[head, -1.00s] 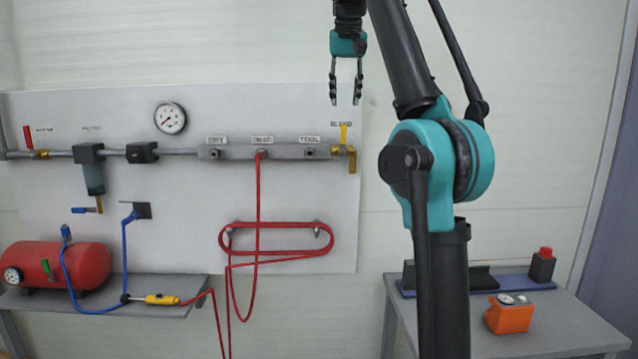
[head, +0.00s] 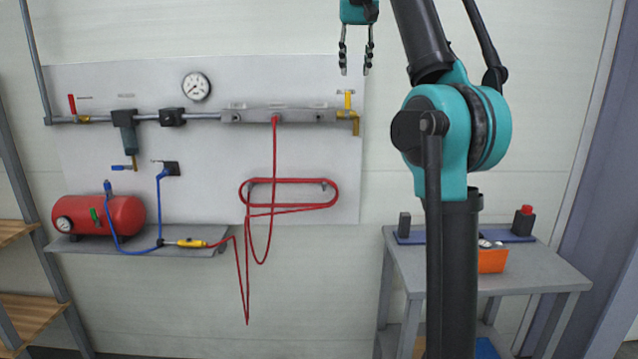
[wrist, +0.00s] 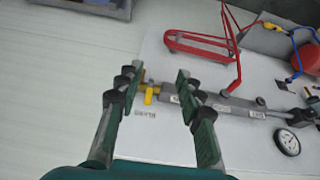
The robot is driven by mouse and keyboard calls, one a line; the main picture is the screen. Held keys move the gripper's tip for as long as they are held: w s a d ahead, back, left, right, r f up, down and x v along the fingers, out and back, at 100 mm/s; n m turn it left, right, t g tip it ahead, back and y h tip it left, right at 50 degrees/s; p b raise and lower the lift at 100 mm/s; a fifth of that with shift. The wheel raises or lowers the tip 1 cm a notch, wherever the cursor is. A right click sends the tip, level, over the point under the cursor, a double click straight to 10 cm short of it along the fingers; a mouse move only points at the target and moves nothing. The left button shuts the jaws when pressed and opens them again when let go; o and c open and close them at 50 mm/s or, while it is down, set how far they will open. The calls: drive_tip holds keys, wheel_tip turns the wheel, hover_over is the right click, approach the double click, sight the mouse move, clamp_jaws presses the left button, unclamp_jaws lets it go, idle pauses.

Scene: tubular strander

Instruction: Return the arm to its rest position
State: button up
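My gripper (head: 356,58) hangs fingers-down at the top of the head view, in front of the upper right of the grey panel. Its two fingers are apart with nothing between them. In the wrist view my gripper (wrist: 153,92) also shows open and empty, with the yellow bleed valve (wrist: 150,92) seen beyond the gap between the fingers. That yellow valve (head: 347,101) is below the fingertips in the head view. My arm stands upright at the right of centre.
The wall panel (head: 220,80) carries a gauge (head: 196,86), a manifold (head: 245,117) and a coiled red hose (head: 290,206). A red tank (head: 110,215) sits on a shelf at left. A grey table (head: 530,267) at right holds an orange box (head: 492,261). Wooden shelves (head: 35,312) stand far left.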

drive_tip(key=s+d+f+x, duration=0.1)
drive_tip(key=d+x, duration=0.1)
drive_tip(key=x, duration=1.4)
drive_tip(key=s+d+f, duration=0.2)
drive_tip(key=f, duration=0.5)
drive_tip(key=s+d+f, duration=0.1)
drive_tip(key=s+f, duration=0.1)
drive_tip(key=f, duration=0.6)
drive_tip(key=s+d+f, duration=0.2)
drive_tip(key=s+f, duration=1.1)
drive_tip(key=f, duration=0.3)
drive_tip(key=s+d+f, duration=0.2)
drive_tip(key=s+f, duration=1.1)
drive_tip(key=f, duration=0.3)
drive_tip(key=shift+s+d+f, duration=0.2)
drive_tip(key=shift+d, duration=0.15)
